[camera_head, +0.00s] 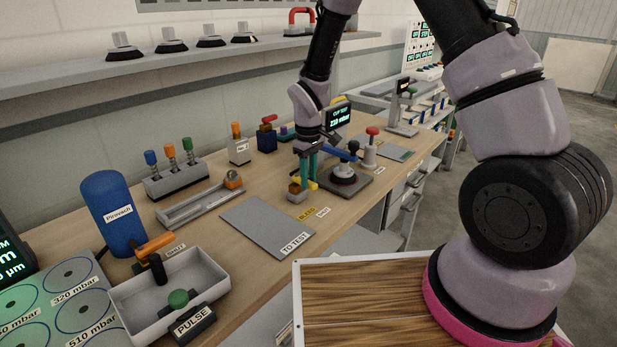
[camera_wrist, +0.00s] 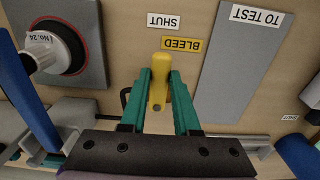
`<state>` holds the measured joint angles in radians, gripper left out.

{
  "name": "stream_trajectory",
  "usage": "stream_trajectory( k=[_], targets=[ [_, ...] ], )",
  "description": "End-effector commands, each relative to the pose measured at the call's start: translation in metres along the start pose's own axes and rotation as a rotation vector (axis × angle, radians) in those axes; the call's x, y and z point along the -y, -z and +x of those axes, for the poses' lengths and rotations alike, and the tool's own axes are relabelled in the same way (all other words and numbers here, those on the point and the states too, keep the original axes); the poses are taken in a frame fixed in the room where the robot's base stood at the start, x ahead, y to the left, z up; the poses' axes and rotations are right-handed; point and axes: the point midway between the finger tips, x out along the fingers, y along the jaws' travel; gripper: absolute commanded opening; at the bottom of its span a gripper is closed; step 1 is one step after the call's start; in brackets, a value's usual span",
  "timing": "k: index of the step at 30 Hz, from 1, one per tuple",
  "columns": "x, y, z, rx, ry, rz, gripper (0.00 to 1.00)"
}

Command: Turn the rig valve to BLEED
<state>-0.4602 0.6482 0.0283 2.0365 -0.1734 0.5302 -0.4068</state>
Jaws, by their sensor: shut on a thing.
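The rig valve's yellow lever (camera_wrist: 159,88) sits between the two green fingers of my gripper (camera_wrist: 160,82), which is shut on it. In the wrist view the lever points up, its free end close to the left edge of the yellow BLEED label (camera_wrist: 184,44). The white SHUT label (camera_wrist: 162,21) lies beyond it. In the head view my gripper (camera_head: 307,168) reaches down at the valve, with a little yellow of the lever (camera_head: 312,185) showing. The BLEED label (camera_head: 307,213) and SHUT label (camera_head: 324,211) lie on the bench in front.
A grey plate with a dark round pad (camera_head: 343,174) and a blue lever (camera_wrist: 30,75) stand close beside my gripper. The grey TO TEST mat (camera_head: 262,224) lies flat and empty. A blue Pirovach cylinder (camera_head: 112,212) and a grey tray (camera_head: 205,272) stand nearer.

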Motion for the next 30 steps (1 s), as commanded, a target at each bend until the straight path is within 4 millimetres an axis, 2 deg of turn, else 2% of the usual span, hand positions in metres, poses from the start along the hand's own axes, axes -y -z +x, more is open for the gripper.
stream_trajectory(
  k=[17,30],
  targets=[
    [0.003,0.001,-0.001,-0.002,-0.002,0.067,0.0],
    [0.019,0.005,-0.001,-0.003,-0.001,0.421,0.0]
  ],
)
